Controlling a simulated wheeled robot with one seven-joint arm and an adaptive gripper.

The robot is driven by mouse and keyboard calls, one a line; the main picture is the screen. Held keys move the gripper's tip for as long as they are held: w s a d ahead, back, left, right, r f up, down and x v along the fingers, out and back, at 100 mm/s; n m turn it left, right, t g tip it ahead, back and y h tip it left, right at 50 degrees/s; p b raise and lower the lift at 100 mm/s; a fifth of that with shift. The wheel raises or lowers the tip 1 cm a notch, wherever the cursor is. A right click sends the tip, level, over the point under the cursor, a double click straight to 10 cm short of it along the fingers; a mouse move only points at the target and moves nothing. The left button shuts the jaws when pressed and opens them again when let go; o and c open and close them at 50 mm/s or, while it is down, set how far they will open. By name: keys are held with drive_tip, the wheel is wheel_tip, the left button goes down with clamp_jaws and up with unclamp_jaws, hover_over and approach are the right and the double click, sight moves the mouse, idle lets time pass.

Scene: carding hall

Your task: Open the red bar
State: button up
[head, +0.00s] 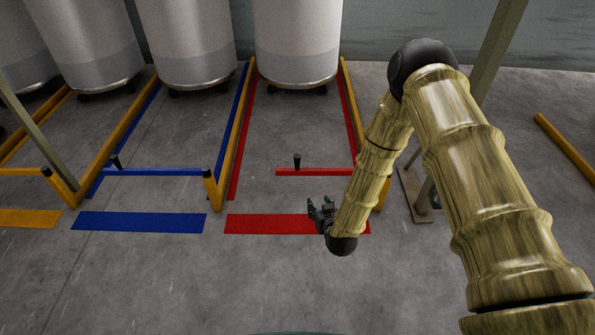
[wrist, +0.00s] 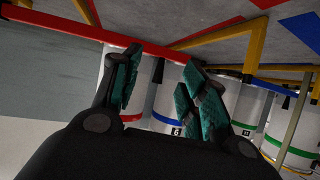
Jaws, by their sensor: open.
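The red bar (head: 315,172) lies level across the front of the right-hand bay. A black upright knob (head: 297,161) stands near its left end, and its right end runs behind my arm. Its left end shows no contact with the yellow rail. My gripper (head: 318,208) is open and empty, below and slightly right of the knob in the head view, apart from the bar.
A white drum (head: 297,40) stands at the back of the red bay. Yellow rails (head: 232,140) divide the bays. A blue bar (head: 155,172) crosses the left neighbouring bay. A red floor patch (head: 265,224) lies in front, with clear grey floor nearer me.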

sight(298, 161)
drive_tip(key=w+a+t+b, duration=0.1)
drive_tip(key=w+a+b, duration=0.1)
drive_tip(key=w+b, duration=0.3)
drive_tip(key=w+a+t+b, duration=0.2)
drive_tip(key=w+b, duration=0.3)
drive_tip(key=w, duration=0.5)
drive_tip(key=w+a+t+b, duration=0.2)
drive_tip(key=w+a+b, duration=0.1)
drive_tip(key=w+b, duration=0.2)
drive_tip(key=shift+w+a+f+y, duration=0.1)
drive_tip(key=shift+w+f+y, duration=0.05)
drive_tip(key=shift+w, duration=0.5)
drive_tip(key=shift+w+a+f+y, duration=0.1)
drive_tip(key=shift+w+y, duration=0.05)
drive_tip(key=shift+w, duration=0.45)
drive_tip(key=shift+w+a+r+b, duration=0.1)
drive_tip(key=shift+w+b, duration=0.25)
drive_tip(key=shift+w, duration=0.25)
clamp_jaws()
